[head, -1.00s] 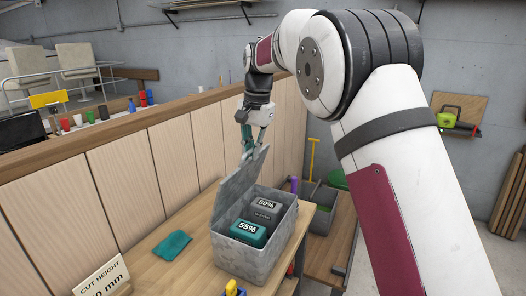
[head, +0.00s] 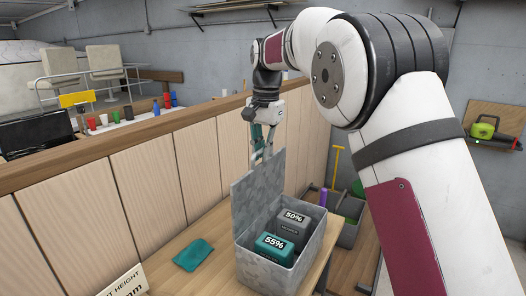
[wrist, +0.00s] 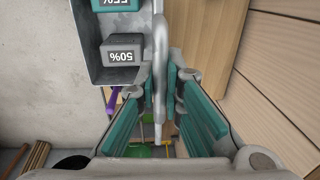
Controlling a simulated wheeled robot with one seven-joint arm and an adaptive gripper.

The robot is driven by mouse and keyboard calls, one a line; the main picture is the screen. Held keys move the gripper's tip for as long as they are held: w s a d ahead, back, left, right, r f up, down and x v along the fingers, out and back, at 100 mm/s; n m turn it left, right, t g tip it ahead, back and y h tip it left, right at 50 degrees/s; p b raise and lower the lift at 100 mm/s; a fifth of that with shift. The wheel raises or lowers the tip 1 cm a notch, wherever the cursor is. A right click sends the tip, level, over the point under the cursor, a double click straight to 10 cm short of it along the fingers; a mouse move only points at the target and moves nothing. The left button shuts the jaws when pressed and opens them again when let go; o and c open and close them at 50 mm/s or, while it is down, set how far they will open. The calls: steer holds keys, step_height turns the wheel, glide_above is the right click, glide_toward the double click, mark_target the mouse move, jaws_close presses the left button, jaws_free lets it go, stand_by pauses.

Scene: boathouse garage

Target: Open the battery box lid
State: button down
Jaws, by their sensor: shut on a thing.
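The battery box (head: 268,268) is a grey metal box on the wooden bench. Its lid (head: 257,193) stands raised, roughly upright, on the box's left side. Inside are a teal battery marked 55% (head: 273,248) and a grey battery marked 50% (head: 292,224). My gripper (head: 262,150) is at the top far corner of the lid, pointing down, its teal-padded fingers shut on the lid. In the wrist view the lid (wrist: 159,60) shows edge-on, running between the fingers (wrist: 160,110); the grey battery (wrist: 122,50) is to its left.
A teal cloth (head: 194,255) lies on the bench left of the box. A wood-panelled wall (head: 150,190) runs close behind the lid. A grey bin (head: 345,215) and a yellow-handled tool (head: 337,165) stand beyond the box. A sign (head: 122,285) is at the lower left.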

steer(key=c, duration=1.7)
jaws_free()
steer(key=shift+s+d+r, duration=0.15)
steer(key=shift+r, duration=2.85)
steer(key=shift+s+d+r, duration=0.1)
steer(key=shift+d+r, duration=0.05)
steer(key=shift+r, duration=2.8)
